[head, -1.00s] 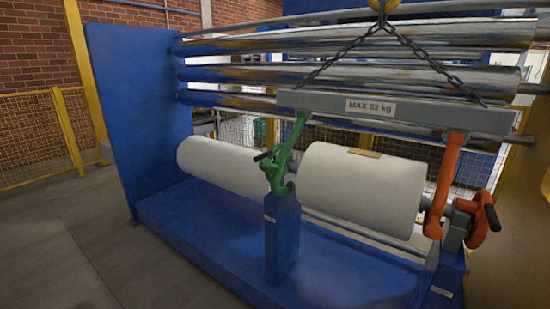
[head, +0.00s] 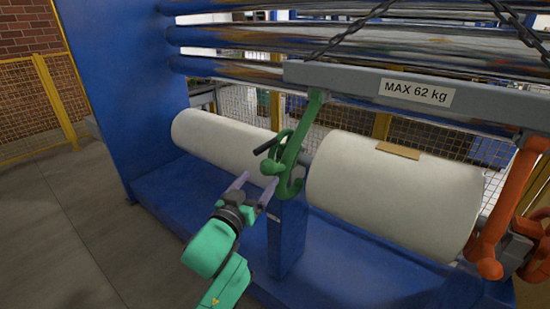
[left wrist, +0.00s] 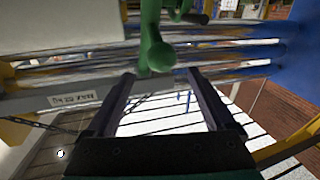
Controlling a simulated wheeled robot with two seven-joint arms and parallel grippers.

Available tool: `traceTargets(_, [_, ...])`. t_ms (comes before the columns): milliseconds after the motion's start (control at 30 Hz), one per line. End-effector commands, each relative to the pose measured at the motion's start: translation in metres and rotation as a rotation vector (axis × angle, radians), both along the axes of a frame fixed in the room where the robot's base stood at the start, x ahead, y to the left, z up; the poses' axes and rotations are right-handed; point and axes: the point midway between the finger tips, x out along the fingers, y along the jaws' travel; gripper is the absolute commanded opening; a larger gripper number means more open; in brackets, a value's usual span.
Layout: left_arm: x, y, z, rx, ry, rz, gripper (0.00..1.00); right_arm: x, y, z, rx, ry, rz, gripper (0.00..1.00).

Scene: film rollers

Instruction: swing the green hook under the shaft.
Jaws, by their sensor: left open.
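The green hook (head: 298,143) hangs from the left part of the grey lifting beam (head: 335,77), between two white roll sections. Its curved lower end sits at the top of a blue post (head: 287,238), and a dark handle sticks out to its left. A little of the shaft (head: 308,158) shows beside the hook; the rest there is hidden. My left gripper (head: 258,179) is open, with its fingers just in front of the hook's round green knob (head: 270,168). In the left wrist view the knob (left wrist: 158,56) lies just beyond and between the open fingertips (left wrist: 163,76). My right gripper is not in view.
White rolls (head: 395,190) lie to both sides of the hook. An orange hook (head: 507,190) hangs at the right end of the beam. Metal rollers (head: 230,65) run behind, and a blue side plate (head: 115,80) stands at left. Chains (head: 355,30) rise from the beam.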

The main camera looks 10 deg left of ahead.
Motion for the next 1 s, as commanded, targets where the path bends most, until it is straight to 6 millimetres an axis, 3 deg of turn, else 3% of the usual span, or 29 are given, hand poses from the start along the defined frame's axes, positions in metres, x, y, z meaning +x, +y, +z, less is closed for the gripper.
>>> traceTargets(133, [0.042,-0.005,0.004,0.0,0.0,0.0,0.88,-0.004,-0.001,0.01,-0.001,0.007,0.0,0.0])
traceTargets(300, [0.08,-0.009,0.002,0.0,0.001,0.001,0.88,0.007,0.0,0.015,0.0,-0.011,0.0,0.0])
traceTargets(467, [0.096,-0.011,0.001,0.001,0.001,0.0,0.88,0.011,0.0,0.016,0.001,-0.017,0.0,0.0])
traceTargets(700, [0.097,-0.011,0.0,0.0,0.002,0.0,0.88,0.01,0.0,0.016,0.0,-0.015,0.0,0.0])
traceTargets(933, [0.097,-0.011,0.0,0.001,0.002,0.0,0.0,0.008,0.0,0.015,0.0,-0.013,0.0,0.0])
traceTargets(1000, [0.097,-0.011,0.0,0.001,0.002,0.0,0.0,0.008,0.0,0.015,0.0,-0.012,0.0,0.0])
